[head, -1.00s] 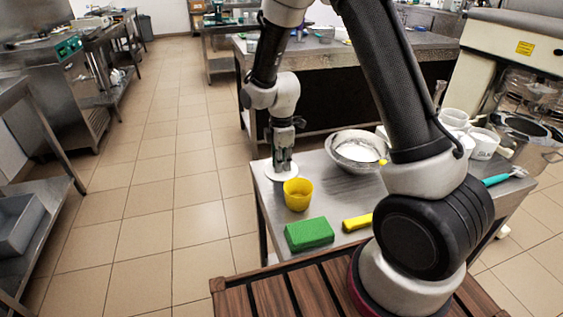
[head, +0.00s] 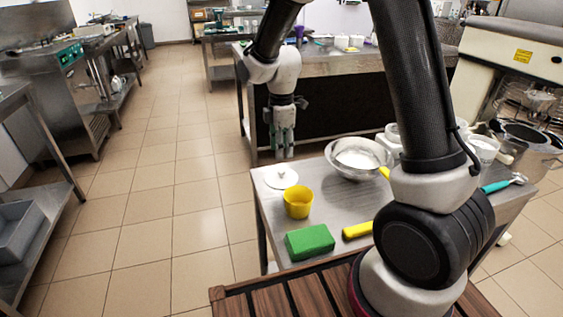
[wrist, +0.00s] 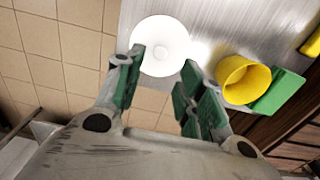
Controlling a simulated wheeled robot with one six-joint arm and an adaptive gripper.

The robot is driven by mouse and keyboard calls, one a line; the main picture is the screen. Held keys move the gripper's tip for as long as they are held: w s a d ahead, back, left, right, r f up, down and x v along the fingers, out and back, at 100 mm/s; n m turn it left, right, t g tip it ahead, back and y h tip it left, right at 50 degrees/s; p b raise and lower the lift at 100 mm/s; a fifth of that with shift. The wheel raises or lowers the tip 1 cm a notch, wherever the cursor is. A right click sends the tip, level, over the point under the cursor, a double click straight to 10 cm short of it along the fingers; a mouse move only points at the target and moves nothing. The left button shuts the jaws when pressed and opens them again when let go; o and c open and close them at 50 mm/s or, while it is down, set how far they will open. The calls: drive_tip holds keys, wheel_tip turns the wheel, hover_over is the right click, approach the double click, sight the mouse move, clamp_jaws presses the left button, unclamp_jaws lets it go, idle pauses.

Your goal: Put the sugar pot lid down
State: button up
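The sugar pot lid (head: 281,177) is a round white disc with a small knob. It lies flat on the metal table (head: 335,205) at its far left corner, behind the yellow cup. In the wrist view the lid (wrist: 160,42) shows just beyond the fingertips, with nothing covering most of it. My gripper (head: 284,150) points down above the table's far edge, apart from the lid. In the wrist view my gripper (wrist: 158,78) has its green-padded fingers spread with nothing between them.
A yellow cup (head: 298,203) and a green sponge (head: 310,241) stand near the lid. A metal bowl of white powder (head: 345,172) and a yellow-handled tool (head: 358,229) are to the right. The table's left edge is close to the lid.

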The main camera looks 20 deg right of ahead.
drive_tip(key=s+d+r+m+t, duration=0.1)
drive_tip(key=s+d+r+m, duration=0.1)
drive_tip(key=r, duration=0.3)
drive_tip(key=s+d+r+m, duration=0.2)
drive_tip(key=r, duration=0.3)
drive_tip(key=s+d+r+m+t, duration=0.1)
drive_tip(key=s+d+r+m, duration=0.2)
drive_tip(key=s, duration=0.4)
drive_tip(key=s+d+r+m+t, duration=0.1)
drive_tip(key=s+d+r+m, duration=0.2)
drive_tip(key=s+m, duration=0.3)
drive_tip(key=s+d+r+m+t, duration=0.1)
drive_tip(key=s+d+r+m, duration=0.2)
drive_tip(key=s, duration=0.6)
drive_tip(key=shift+d+r+m, duration=0.35)
drive_tip(key=shift+d+m, duration=0.6)
drive_tip(key=shift+m, duration=0.05)
